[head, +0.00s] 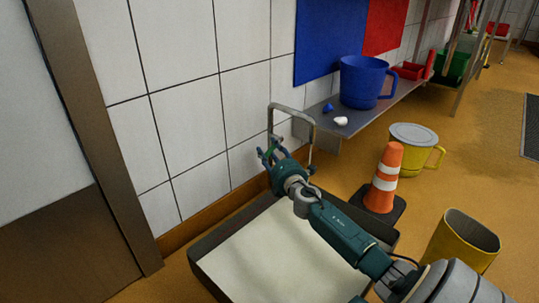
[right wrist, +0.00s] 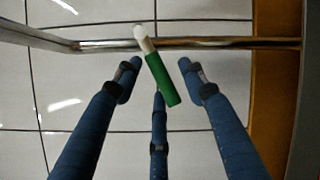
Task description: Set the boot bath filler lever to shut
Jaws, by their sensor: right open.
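The boot bath (head: 222,283) is a dark-rimmed tray with a pale inside, on the floor by the tiled wall. A metal pipe frame (head: 293,110) rises at its far end. The filler lever has a green handle (right wrist: 163,80) on a pale pivot at the pipe (right wrist: 205,44). In the right wrist view the handle slants down and slightly right from the pivot. My right gripper (head: 270,154) is open at the pipe, its fingers around the lever. The handle lies between the fingertips (right wrist: 158,70), with visible gaps to the side fingers. My left gripper is not in view.
An orange cone (head: 384,180) stands right of the bath, with a yellow boot-like container (head: 461,240) and a yellow bucket (head: 412,153) nearby. A metal shelf (head: 385,108) behind holds a blue jug (head: 363,82). A brown door frame (head: 90,140) is at left.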

